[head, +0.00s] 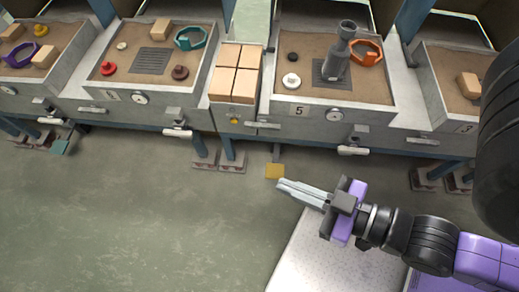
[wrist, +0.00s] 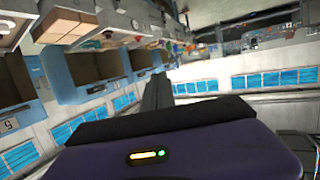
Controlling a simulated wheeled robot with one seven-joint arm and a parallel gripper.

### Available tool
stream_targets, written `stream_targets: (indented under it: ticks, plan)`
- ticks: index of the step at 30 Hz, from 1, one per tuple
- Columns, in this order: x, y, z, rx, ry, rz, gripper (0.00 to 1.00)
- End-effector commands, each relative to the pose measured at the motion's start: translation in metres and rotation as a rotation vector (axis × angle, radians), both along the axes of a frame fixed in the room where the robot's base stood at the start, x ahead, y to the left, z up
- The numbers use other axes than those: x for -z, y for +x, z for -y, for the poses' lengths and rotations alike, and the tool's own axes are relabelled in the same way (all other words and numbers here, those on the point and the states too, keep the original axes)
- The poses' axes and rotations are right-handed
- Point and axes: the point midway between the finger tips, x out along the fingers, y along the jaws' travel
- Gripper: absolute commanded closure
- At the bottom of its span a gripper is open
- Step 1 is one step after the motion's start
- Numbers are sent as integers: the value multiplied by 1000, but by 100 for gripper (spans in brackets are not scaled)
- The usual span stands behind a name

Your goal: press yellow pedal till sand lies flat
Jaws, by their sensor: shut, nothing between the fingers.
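The yellow pedal (head: 275,171) is a small square plate low at the foot of the bench, below the sand tray labelled 5. Brown sand (head: 375,88) fills that tray (head: 290,128), with a grey metal piece (head: 338,58) standing in it on a dark grate. My gripper (head: 281,187) is shut and empty, and its tips appear just below and right of the pedal in the head view. I cannot tell whether they touch it. The wrist view shows my gripper's dark fingers (wrist: 157,92) pointing across the room, with no pedal visible.
A teal pedal (head: 60,147) is under the left tray. Tan blocks (head: 236,73) sit between two trays. An orange ring (head: 366,52), a white knob (head: 291,81) and a black knob (head: 292,57) lie in tray 5. Bench legs and feet stand near the pedal. The floor at left is clear.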

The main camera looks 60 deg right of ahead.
Motion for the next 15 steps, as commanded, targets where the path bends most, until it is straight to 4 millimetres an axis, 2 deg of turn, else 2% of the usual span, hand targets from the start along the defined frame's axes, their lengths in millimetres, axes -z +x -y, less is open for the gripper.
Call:
stream_targets:
  ticks: [11,14,15]
  plan:
    - [1,0,0,0,0,-1,100]
    - [11,1,1,9,-7,-5,100]
    - [20,3,3,17,-12,-9,100]
